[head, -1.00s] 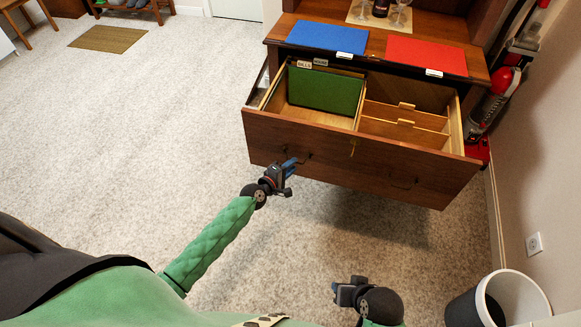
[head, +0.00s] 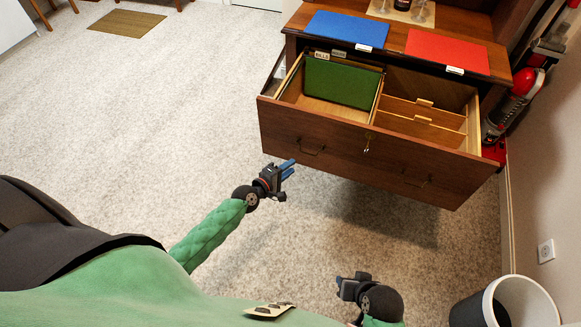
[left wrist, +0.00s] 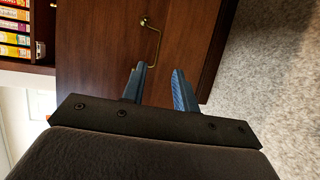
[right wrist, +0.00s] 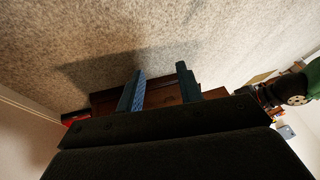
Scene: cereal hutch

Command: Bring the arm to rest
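My left gripper (head: 285,172) is in front of the left part of the open wooden drawer (head: 340,146), apart from its front face. In the left wrist view its two blue fingers (left wrist: 158,88) stand apart with nothing between them, and a brass handle (left wrist: 151,40) shows beyond them. My right gripper (head: 345,285) is low at the front, over the carpet. In the right wrist view its fingers (right wrist: 160,88) are apart and empty, with the wooden cabinet (right wrist: 163,94) far beyond them.
A green folder (head: 342,82) stands in the drawer's left part; wooden dividers (head: 425,115) fill the right. A blue folder (head: 347,29) and a red folder (head: 447,51) lie on the top above. A white bin (head: 525,300) stands at bottom right. Carpet (head: 150,110) at left is clear.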

